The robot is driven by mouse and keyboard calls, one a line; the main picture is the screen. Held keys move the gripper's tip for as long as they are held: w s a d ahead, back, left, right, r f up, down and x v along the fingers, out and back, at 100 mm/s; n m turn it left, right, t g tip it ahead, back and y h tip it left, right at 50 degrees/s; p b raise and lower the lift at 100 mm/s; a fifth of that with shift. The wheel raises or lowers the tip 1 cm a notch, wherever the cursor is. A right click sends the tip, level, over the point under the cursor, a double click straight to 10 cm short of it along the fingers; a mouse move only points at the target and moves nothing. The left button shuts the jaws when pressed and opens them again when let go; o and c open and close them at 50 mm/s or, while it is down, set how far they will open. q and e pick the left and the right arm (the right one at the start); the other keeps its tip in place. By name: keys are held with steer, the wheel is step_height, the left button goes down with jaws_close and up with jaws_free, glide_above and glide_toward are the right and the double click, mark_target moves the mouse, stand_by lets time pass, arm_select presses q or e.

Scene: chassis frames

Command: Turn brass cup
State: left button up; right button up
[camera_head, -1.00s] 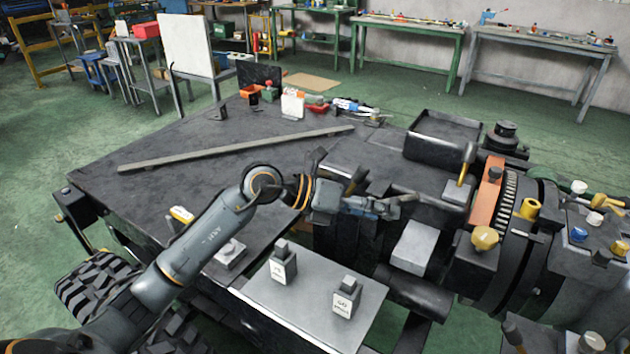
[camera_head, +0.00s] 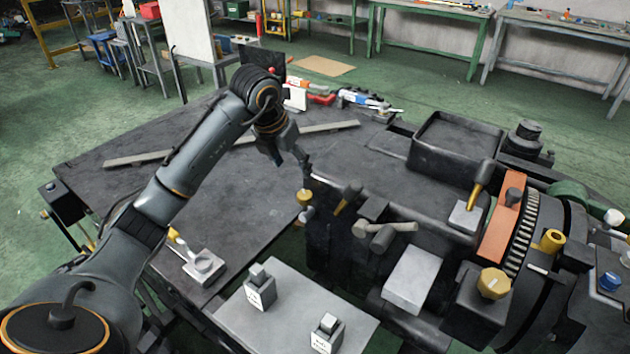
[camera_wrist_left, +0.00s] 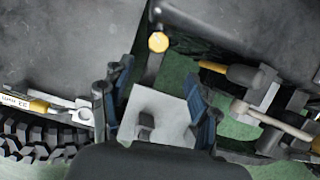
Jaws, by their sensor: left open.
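A small round brass piece (camera_head: 304,197) stands at the table edge beside the machine. It also shows in the left wrist view as a yellow disc (camera_wrist_left: 158,42) beyond the fingertips. My left gripper (camera_head: 304,172) points down just above it in the head view; contact cannot be told. In the wrist view my left gripper (camera_wrist_left: 160,100) has its blue fingers spread, with nothing held between them. A brass cup-shaped fitting (camera_head: 553,240) and a faceted brass knob (camera_head: 494,283) sit farther right on the machine. Which is the task's cup is not certain. My right gripper is not in view.
A yellow-tipped dark handle (camera_head: 346,197) and a grey lever (camera_head: 390,228) are close right of the gripper. A pale plate (camera_head: 290,312) with two labelled blocks lies in front. A long bar (camera_head: 320,128) lies across the dark table (camera_head: 130,185), otherwise mostly bare at left.

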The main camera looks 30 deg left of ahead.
arm_select(q)
glide_toward(304, 194)
steer(key=p+x, duration=0.1)
steer(key=x, duration=0.3)
steer(key=shift+d+f, duration=0.15)
steer(key=shift+f, duration=0.2)
steer(key=x, duration=0.3)
steer(key=shift+w+f, duration=0.1)
steer(key=shift+f, duration=0.05)
steer(key=shift+w+f, duration=0.2)
steer(key=shift+f, duration=0.15)
steer(key=shift+c, duration=0.2)
steer(key=c, duration=1.1)
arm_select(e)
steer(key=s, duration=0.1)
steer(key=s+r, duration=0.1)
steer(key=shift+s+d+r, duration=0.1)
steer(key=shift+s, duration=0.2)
